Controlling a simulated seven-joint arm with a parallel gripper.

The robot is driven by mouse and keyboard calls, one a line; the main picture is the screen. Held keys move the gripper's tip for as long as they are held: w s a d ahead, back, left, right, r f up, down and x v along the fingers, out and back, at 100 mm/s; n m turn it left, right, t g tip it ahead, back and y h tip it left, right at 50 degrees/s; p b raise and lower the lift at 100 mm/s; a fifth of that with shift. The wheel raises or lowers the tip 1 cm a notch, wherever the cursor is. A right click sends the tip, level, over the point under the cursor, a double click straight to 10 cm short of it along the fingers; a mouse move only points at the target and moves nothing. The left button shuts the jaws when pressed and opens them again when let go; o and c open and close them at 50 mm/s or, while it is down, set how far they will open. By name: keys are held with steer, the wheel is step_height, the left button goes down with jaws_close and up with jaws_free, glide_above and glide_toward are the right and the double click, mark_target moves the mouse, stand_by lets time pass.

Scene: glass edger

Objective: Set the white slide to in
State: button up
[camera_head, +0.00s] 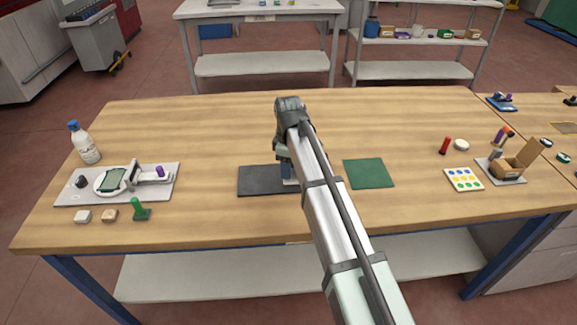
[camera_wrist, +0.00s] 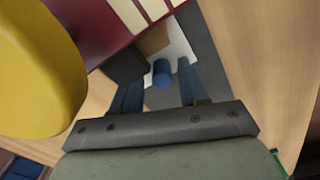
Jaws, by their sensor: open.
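A white piece that looks like the white slide (camera_head: 133,174) sits at the left of the table on a grey base plate (camera_head: 75,198). It carries a purple knob (camera_head: 160,171) at its right end. A white disc (camera_head: 100,187) with a green plate (camera_head: 115,179) on it is beside it. The slide's exact position is too small to tell. My gripper (camera_head: 288,177) is far to the right of it, over a dark mat (camera_head: 257,182), partly hidden by my arm. In the wrist view my gripper (camera_wrist: 159,85) is open; a blue cylinder (camera_wrist: 162,72) shows between the fingers, apparently not gripped.
The wrist view shows a large yellow object (camera_wrist: 38,70) close on the left and a dark block (camera_wrist: 122,65). A bottle (camera_head: 85,145) stands behind the base plate; a green-handled item (camera_head: 139,209) and small blocks are in front. A green mat (camera_head: 369,173) lies right of my arm.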

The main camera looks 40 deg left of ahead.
step_height(320, 180, up, 14)
stand_by(0.6)
steer(key=shift+f, duration=0.1)
stand_by(0.4)
